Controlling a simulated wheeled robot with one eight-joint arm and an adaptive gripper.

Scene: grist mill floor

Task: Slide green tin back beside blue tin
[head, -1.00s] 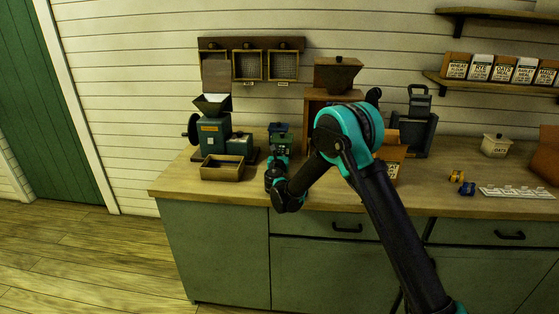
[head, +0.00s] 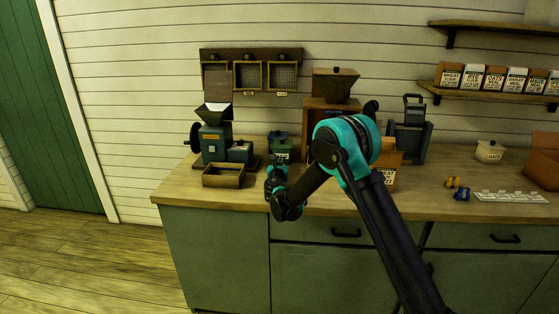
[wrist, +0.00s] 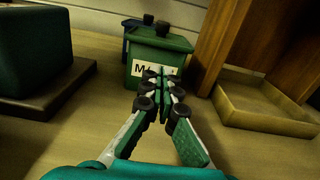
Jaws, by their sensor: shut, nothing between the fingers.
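The green tin (wrist: 158,52), with a white label starting with "M", stands upright straight ahead of my gripper in the wrist view. It also shows in the head view (head: 281,149) on the counter, right of the mill. The blue tin (wrist: 131,25) is behind it and slightly left, mostly hidden by it; I cannot tell whether they touch. My gripper (wrist: 165,80) is shut and empty, with its fingertips low before the green tin's front and covering part of its label. Whether they touch the tin is unclear. In the head view my gripper (head: 277,170) is just in front of the tin.
The teal mill (head: 213,140) and an open wooden tray (head: 223,176) stand left of the tin. A wooden hopper stand (head: 319,115) stands to the right; its low box edge (wrist: 265,118) is close to my gripper. Some bare counter lies around my fingers.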

